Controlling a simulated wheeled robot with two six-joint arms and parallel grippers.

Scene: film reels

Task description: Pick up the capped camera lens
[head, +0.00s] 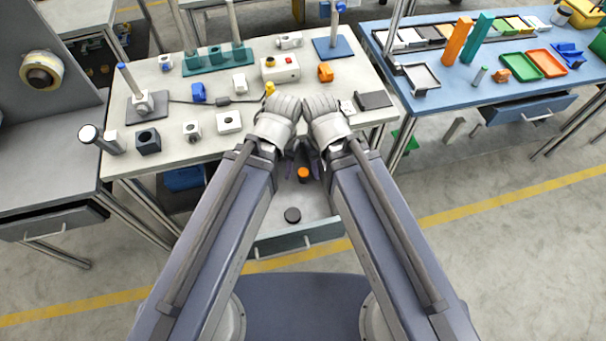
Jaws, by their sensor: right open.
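An orange-topped dark cylinder (303,174) stands farther back in the same drawer. My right gripper (315,165) hangs at the table's front edge, its dark fingers partly hidden by my wrist; it is open, and I see nothing in it. My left gripper (290,167) is beside it, mostly hidden by my own arm, so its jaws cannot be read. Both grippers are farther back than the black piece and apart from it.
The grey table (265,152) carries several small blocks, a control box with a red button (280,68) and a blue base with a post (333,47). A blue table (450,88) with trays stands at the right. My forearms flank the open drawer.

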